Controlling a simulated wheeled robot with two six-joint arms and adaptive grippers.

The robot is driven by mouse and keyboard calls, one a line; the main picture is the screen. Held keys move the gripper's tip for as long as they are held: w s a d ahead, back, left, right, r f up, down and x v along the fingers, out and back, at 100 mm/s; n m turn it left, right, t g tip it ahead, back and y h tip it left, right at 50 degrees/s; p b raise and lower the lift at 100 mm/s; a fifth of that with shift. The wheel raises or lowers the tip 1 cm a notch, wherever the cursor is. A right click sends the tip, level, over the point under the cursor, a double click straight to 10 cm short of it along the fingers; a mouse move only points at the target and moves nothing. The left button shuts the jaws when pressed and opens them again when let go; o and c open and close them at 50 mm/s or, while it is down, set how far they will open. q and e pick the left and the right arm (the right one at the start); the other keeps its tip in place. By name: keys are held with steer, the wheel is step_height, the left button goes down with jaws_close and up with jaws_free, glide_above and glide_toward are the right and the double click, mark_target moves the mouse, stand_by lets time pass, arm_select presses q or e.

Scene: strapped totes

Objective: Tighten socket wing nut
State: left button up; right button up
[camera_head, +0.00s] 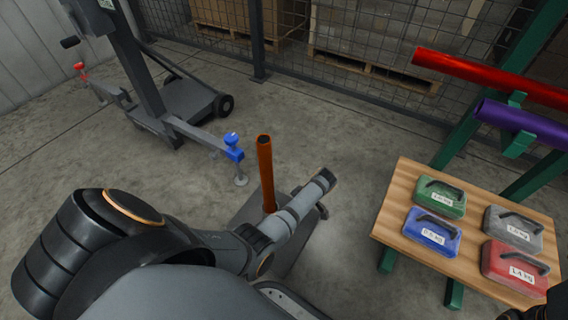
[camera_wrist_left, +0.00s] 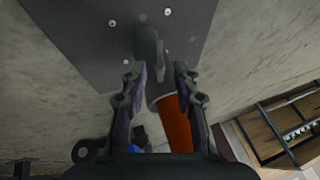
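An orange pole (camera_head: 265,172) stands upright in the head view, above a dark base plate (camera_head: 242,216) on the floor. In the left wrist view the pole (camera_wrist_left: 175,125) meets a grey socket collar (camera_wrist_left: 160,92) near the bolted plate (camera_wrist_left: 80,30). A dark grey part (camera_wrist_left: 147,42), which looks like the socket's wing nut, sits just beyond my fingertips. My left gripper (camera_wrist_left: 160,72) is open, its two fingers on either side of the collar area. Contact cannot be told. My left arm hides the socket in the head view.
A wooden table (camera_head: 400,205) with several coloured cases stands at right, near a green rack holding red (camera_head: 490,77) and purple (camera_head: 520,122) tubes. Floor between pole and table is clear.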

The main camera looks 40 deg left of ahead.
arm_select(q)
steer(key=v, duration=0.8)
